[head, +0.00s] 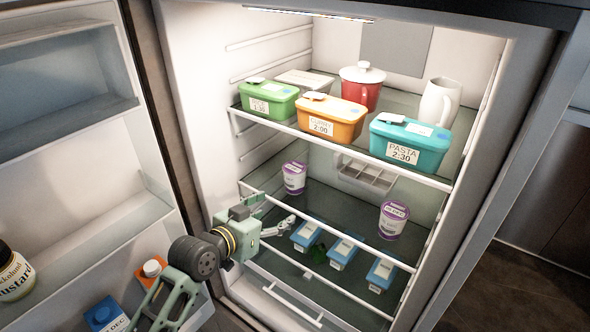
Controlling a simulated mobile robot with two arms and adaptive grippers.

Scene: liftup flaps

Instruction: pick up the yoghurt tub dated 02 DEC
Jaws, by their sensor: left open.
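Two purple-and-white yoghurt tubs stand upright on the lower glass shelf of the open fridge. One yoghurt tub (294,178) is at the back left; its label is too small to read. The other yoghurt tub (393,220) is farther right; its label seems to end in DEC, but I cannot read the day surely. My left gripper (279,210) is open and empty at the shelf's front left, pointing right. It is in front of the left tub and apart from both tubs. My right gripper is not in view.
Above, a shelf holds green (268,97), orange (331,118) and teal (409,144) labelled boxes, a red pot (362,88) and a white jug (439,103). Blue-lidded packs (343,252) lie below the tubs. The open door (70,170) stands left, with a mustard jar (14,273).

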